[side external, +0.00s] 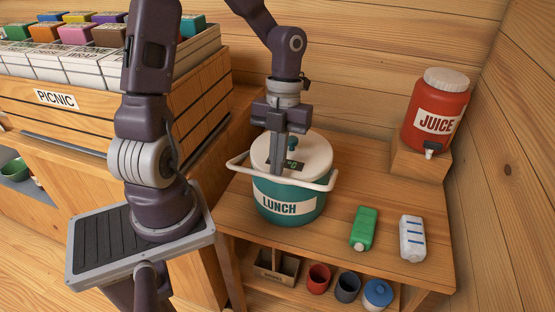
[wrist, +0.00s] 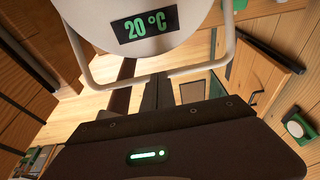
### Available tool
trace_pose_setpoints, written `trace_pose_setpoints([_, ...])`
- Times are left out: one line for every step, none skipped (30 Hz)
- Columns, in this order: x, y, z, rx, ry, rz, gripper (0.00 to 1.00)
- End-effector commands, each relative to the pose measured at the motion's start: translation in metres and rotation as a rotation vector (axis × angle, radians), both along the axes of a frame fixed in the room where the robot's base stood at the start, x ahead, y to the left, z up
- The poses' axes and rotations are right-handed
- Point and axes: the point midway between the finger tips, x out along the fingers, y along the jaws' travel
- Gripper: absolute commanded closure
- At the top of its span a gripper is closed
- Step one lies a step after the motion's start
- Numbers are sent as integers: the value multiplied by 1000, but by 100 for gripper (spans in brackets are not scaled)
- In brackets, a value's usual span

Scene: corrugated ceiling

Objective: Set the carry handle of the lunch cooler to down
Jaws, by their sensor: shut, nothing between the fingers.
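The lunch cooler (side external: 276,205) is a round teal tub with a white lid (side external: 310,151) and a LUNCH label, standing on the wooden table. Its white carry handle (side external: 320,187) leans out toward the front of the cooler, around rim height. In the wrist view the handle (wrist: 229,40) loops out past the 20 °C display. My gripper (side external: 279,172) is shut and empty, pointing down over the lid's front, near the handle's crossbar. In the wrist view my fingers (wrist: 160,78) overlap the middle of the crossbar; I cannot tell whether they touch it.
A red juice jug (side external: 435,110) stands on a wooden block at the back right. A green carton (side external: 363,229) and a white carton (side external: 412,238) lie right of the cooler. Cups (side external: 318,278) sit on the shelf below. A picnic crate (side external: 130,117) stands at the left.

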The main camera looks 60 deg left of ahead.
Motion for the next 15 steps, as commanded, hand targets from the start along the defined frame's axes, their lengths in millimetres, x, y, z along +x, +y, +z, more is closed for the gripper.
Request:
trace_pose_setpoints([-3,-3,-5,-2,3,-2,100])
trace_pose_setpoints([-6,-5,-9,-3,6,-4,100])
trace_pose_setpoints([-10,-9,-16,-4,7,-4,100])
trace_pose_setpoints([-12,-11,-22,-4,8,-5,100])
trace_pose_setpoints([-15,-14,-28,-5,8,-6,100])
trace_pose_setpoints([-17,-17,-36,-5,8,-6,100])
trace_pose_setpoints([-19,-18,-41,-5,8,-5,100])
trace_pose_setpoints([-20,-20,-47,-4,7,-6,100])
trace_pose_setpoints([-21,-21,-53,-4,5,-4,100])
trace_pose_setpoints([-22,-22,-57,-3,6,-5,100])
trace_pose_setpoints([-22,-22,-60,-3,5,-2,100])
trace_pose_setpoints([-23,-23,-63,-2,3,-4,100])
trace_pose_setpoints([-23,-23,-65,-2,3,-2,100])
trace_pose_setpoints([-23,-23,-65,-2,3,-1,100])
trace_pose_setpoints([-23,-23,-66,-2,1,-1,100])
